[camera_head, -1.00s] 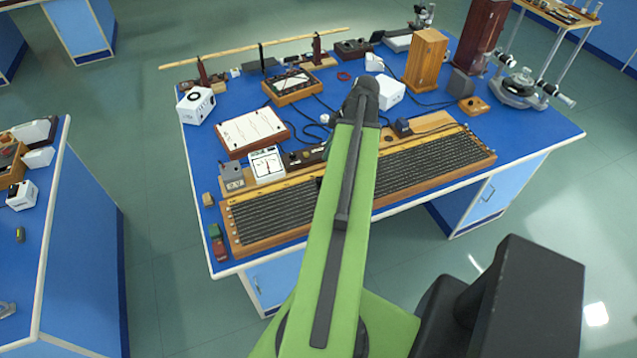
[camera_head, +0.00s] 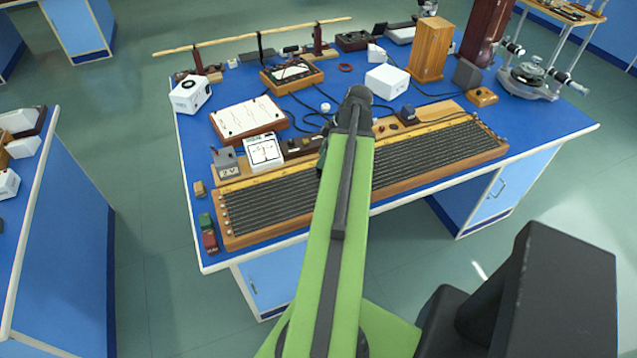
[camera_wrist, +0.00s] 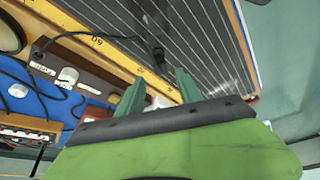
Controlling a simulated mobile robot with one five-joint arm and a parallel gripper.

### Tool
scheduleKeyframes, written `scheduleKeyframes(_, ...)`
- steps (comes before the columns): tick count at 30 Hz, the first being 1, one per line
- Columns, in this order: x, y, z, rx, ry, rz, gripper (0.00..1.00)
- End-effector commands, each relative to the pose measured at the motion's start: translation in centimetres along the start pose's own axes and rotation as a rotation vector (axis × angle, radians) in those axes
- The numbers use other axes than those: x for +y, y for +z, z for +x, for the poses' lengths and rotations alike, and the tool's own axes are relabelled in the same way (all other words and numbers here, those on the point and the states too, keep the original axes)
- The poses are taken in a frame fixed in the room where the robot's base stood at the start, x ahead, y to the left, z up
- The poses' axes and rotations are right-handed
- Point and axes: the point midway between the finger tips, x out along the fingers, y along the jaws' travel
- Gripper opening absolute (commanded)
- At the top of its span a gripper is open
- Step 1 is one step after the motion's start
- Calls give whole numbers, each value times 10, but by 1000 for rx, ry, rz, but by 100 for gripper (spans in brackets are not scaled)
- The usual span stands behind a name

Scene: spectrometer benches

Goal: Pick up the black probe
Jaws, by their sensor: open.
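The black probe (camera_wrist: 157,52) appears as a small dark piece with a thin black cable, on the wired wooden board (camera_head: 400,165). It lies just beyond my fingertips in the wrist view. My gripper (camera_wrist: 158,88) has two green fingers, spread apart with nothing seen between them but the board's edge and a pale patch. The fingers point toward the probe and appear apart from it. In the head view my arm covers the middle of the board, and I cannot make out the probe there. Only a dark green bit of the gripper shows beside the arm.
A white meter (camera_head: 264,152), a grey box (camera_head: 228,165) and a white-topped panel (camera_head: 247,118) stand behind the board's left end. A white box (camera_head: 387,81) and a wooden box (camera_head: 430,50) stand farther back. The blue bench's front edge runs close before the board.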

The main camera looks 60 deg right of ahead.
Motion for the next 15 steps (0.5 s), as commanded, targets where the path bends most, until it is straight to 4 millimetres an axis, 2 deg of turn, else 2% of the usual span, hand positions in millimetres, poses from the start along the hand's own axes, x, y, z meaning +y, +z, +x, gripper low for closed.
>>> scheduleKeyframes(5, 0, 2, 5, 0, 0, 0, 43)
scheduleKeyframes(12, -3, 11, 45, 0, 0, 0, 43)
scheduleKeyframes(15, -3, 9, 54, 0, -1, 0, 43)
